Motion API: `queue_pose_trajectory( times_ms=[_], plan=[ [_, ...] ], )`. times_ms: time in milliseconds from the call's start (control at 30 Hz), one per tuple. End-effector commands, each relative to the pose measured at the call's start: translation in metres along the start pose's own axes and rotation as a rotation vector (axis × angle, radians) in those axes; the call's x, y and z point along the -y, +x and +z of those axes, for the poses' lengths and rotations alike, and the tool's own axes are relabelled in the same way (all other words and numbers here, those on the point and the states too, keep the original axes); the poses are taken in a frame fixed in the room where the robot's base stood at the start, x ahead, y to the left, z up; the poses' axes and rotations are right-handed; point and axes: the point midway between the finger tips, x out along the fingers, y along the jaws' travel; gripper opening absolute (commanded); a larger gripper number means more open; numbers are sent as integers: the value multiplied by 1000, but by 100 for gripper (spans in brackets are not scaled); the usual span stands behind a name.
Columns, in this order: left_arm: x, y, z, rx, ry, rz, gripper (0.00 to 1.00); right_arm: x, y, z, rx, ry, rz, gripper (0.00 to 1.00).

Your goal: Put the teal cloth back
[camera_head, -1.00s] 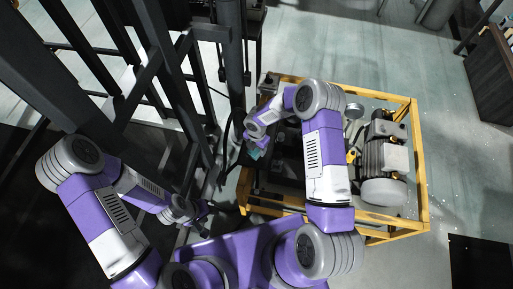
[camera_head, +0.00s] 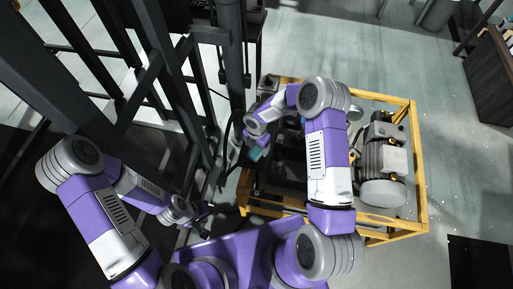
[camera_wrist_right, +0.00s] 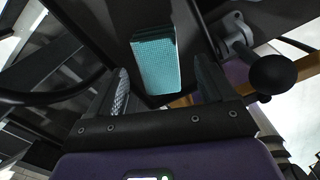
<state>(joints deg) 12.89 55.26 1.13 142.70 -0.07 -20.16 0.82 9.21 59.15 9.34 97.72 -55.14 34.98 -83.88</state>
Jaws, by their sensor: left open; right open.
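The teal cloth (camera_wrist_right: 157,64) is a small folded block with a fine grid texture. In the right wrist view it lies on a dark surface just beyond my open fingers, between their lines and apart from them. My right gripper (camera_wrist_right: 163,90) is open and empty. In the head view the cloth (camera_head: 256,154) shows as a small teal patch just below my right gripper (camera_head: 250,143), at the left side of the yellow-framed cart. My left gripper (camera_head: 203,211) is at the lower left, far from the cloth, and small in view.
The yellow frame (camera_head: 412,150) holds a grey motor (camera_head: 385,160). A black post (camera_head: 234,80) and dark lattice framework (camera_head: 160,75) stand left of the cart. A lever with a round black knob (camera_wrist_right: 273,74) is close to the right of my right gripper. Open floor lies right.

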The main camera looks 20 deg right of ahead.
Motion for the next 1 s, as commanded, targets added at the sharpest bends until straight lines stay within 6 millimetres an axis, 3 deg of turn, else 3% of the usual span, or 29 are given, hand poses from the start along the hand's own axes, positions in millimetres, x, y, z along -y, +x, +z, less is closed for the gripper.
queue_pose_trajectory(
  times_ms=[100,300,500,633,767,900,1000],
  plan=[
    [-4,-10,0,0,0,0,43,-1,-33,1,2,0,3,83],
    [-7,-19,1,0,0,0,43,0,-70,0,1,0,2,83],
    [-8,-22,1,0,0,0,43,0,-88,-1,-4,5,1,83],
    [-8,-22,1,0,0,0,43,6,-79,-19,-60,111,11,83],
    [-8,-22,1,0,0,0,43,21,-58,-61,-194,414,22,83],
    [-8,-22,1,0,0,0,43,42,-38,-111,-352,891,-10,83],
    [-8,-22,1,0,0,0,43,60,-28,-137,-429,1256,-59,83]
  ],
)
